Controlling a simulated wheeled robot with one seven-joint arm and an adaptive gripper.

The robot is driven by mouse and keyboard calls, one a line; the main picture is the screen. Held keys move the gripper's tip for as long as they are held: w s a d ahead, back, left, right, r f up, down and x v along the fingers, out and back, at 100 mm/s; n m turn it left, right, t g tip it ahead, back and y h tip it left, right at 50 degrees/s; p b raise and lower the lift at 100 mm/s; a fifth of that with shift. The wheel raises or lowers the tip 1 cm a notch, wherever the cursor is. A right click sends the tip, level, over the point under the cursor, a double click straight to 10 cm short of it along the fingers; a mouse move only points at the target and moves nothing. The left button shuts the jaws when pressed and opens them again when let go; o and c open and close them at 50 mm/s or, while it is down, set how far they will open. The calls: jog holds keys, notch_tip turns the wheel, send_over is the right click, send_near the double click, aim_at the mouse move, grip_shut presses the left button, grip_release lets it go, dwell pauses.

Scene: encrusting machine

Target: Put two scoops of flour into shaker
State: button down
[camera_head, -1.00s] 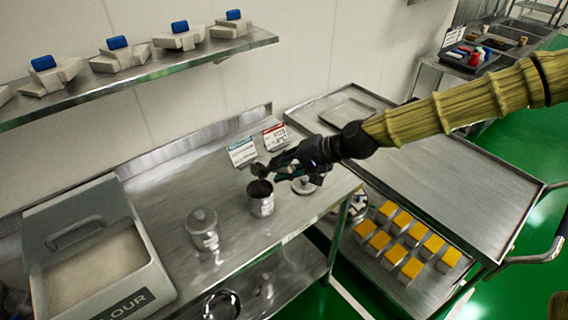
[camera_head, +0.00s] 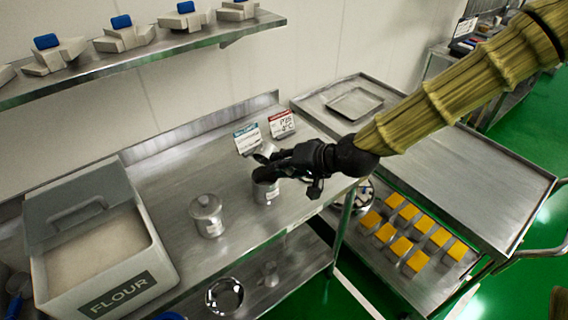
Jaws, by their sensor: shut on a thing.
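The flour bin (camera_head: 165,268), a white box labelled FLOUR with a grey lid part at the back, stands at the left of the steel table and holds pale flour (camera_head: 95,240). An open metal shaker (camera_head: 266,193) stands upright near the table's right end. My gripper (camera_head: 278,166) is over the shaker, partly covering its mouth. It is shut on what looks like a scoop, whose metal bowl (camera_head: 265,150) shows just above and behind the shaker. The handle is mostly hidden by the fingers. I cannot tell whether flour is in the scoop or shaker.
A lidded metal shaker (camera_head: 207,216) stands between bin and open shaker. Two small signs (camera_head: 247,138) lean behind. A steel cart (camera_head: 440,170) with a shallow tray (camera_head: 356,103) adjoins at right, yellow-topped blocks (camera_head: 401,245) below. A wall shelf (camera_head: 160,52) hangs above.

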jog(key=shift+s+a+f+n+t+b, duration=0.2)
jog(key=shift+s+f+n+t+b, duration=0.15)
jog(key=shift+b, duration=0.4)
jog(key=shift+s+t+h, duration=0.1)
jog(key=shift+t+h, duration=0.15)
jog(key=shift+h, duration=0.05)
dwell(1.0)
